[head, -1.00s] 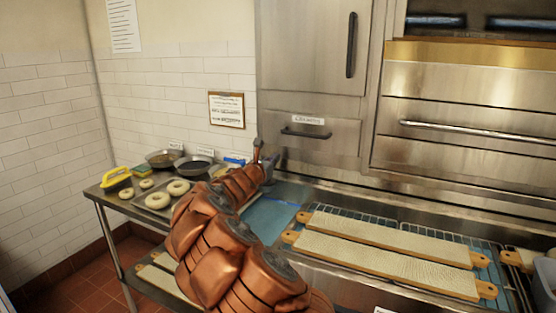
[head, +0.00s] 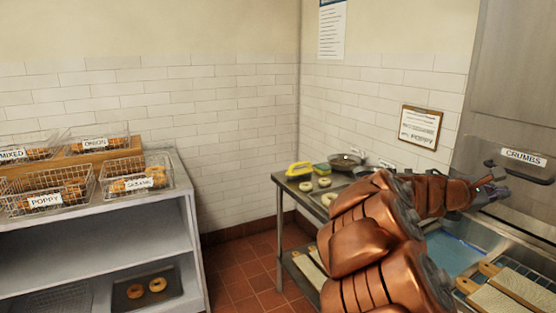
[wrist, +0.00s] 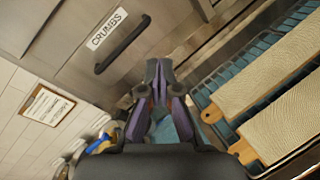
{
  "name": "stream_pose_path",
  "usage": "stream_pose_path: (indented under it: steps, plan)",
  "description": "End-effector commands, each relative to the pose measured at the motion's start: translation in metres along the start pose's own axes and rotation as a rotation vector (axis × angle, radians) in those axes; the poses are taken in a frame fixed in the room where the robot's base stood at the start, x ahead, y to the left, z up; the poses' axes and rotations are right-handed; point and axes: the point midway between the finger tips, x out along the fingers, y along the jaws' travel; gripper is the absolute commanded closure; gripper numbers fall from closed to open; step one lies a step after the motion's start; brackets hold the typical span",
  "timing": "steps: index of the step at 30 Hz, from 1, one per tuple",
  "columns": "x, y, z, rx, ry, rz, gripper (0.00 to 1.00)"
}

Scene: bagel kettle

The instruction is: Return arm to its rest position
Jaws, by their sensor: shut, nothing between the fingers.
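My copper-coloured arm reaches from the lower right of the head view over the steel table. My gripper (head: 495,189) is at its far end, in front of the steel front below the CRUMBS drawer. In the wrist view my gripper (wrist: 158,72) has its fingertips close together with nothing between them. The CRUMBS drawer handle (wrist: 123,45) is just beyond the fingers, apart from them as far as I can tell. The arm hides part of the table and the pans.
Wooden boards (head: 510,300) lie at the lower right. A shelf unit (head: 130,222) with labelled bagel baskets stands left. Red tiled floor (head: 245,270) is clear between.

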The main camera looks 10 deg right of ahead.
Motion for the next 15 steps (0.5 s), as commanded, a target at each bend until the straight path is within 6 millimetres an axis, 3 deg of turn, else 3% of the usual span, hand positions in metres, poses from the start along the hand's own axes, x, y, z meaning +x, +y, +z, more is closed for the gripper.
stream_pose_path:
  steps: [3, 7, 11, 15]
  plan:
    - [-0.031, -0.038, 0.021, 0.220, 0.049, -0.126, 1.00]
    - [-0.068, -0.087, 0.023, 0.429, 0.118, -0.285, 1.00]
    - [-0.113, -0.136, 0.010, 0.599, 0.205, -0.461, 1.00]
    - [-0.173, -0.188, -0.013, 0.727, 0.311, -0.672, 1.00]
